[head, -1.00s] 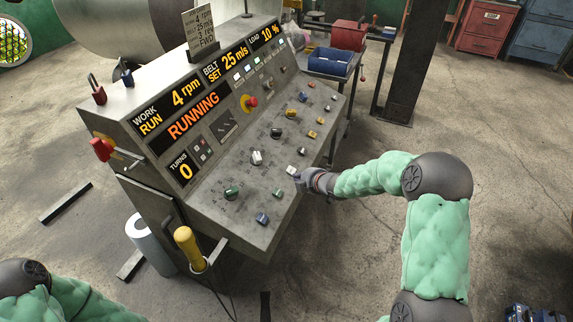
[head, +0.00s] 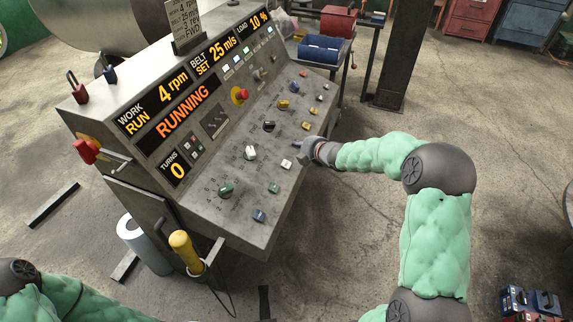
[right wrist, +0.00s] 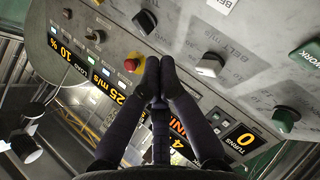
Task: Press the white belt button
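The white belt button (head: 286,163) is a small square cap near the front edge of the sloped console (head: 215,215). In the right wrist view the white button (right wrist: 222,4) is cut by the top edge, near a BELT label. My right gripper (head: 300,158) is just right of the button in the head view, apparently above the panel edge; contact cannot be made out. In the right wrist view its two fingers (right wrist: 159,68) are together with nothing between them. A white knob (head: 250,152) sits further in on the panel. My left gripper is out of view.
Green (head: 274,187) and blue (head: 259,215) buttons lie nearer, and several yellow and other controls farther along. A red emergency button (head: 239,95) stands by the displays. Floor right of the console is open.

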